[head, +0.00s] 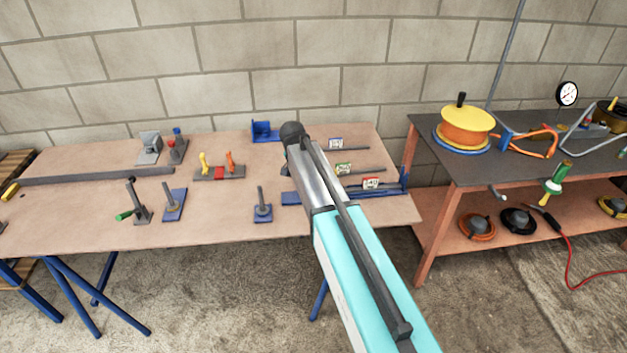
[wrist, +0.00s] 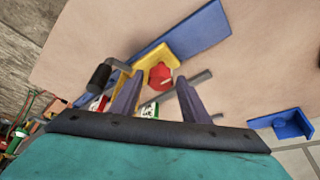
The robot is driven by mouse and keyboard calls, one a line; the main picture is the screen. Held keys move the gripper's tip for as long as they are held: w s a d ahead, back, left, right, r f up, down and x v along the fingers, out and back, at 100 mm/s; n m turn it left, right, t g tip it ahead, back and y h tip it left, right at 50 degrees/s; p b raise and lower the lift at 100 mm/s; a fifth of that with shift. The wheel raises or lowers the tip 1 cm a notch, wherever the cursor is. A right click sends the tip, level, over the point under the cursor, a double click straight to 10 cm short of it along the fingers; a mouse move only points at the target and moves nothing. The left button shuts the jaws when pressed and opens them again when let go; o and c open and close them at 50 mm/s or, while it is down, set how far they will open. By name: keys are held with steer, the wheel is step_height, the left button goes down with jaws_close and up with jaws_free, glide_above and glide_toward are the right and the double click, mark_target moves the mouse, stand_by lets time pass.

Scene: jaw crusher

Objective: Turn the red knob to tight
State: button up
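The red knob (wrist: 160,76) shows in the wrist view on a yellow plate (wrist: 187,46) fixed to a long blue base (wrist: 207,28). My gripper (wrist: 160,80) is open, with its two dark fingers apart and the knob seen between and beyond the tips. I cannot tell how far the tips are from the knob, and no contact is clear. A black crank handle (wrist: 100,77) sticks up left of the fingers. In the head view my arm hides the knob; part of the blue base (head: 291,198) shows beside it. The knob's markings are not readable.
Grey bars with small red (head: 371,183), green (head: 343,169) and blue (head: 336,143) labels lie right of my arm. A blue bracket (head: 264,131) stands at the back of the table (head: 100,220). Levers on blue bases (head: 173,204) stand left. A second bench (head: 450,165) is at right.

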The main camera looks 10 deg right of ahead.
steer(key=shift+o, duration=0.6)
steer(key=b+v, duration=0.2)
steer(key=v, duration=1.2)
steer(key=shift+d+f, duration=0.1)
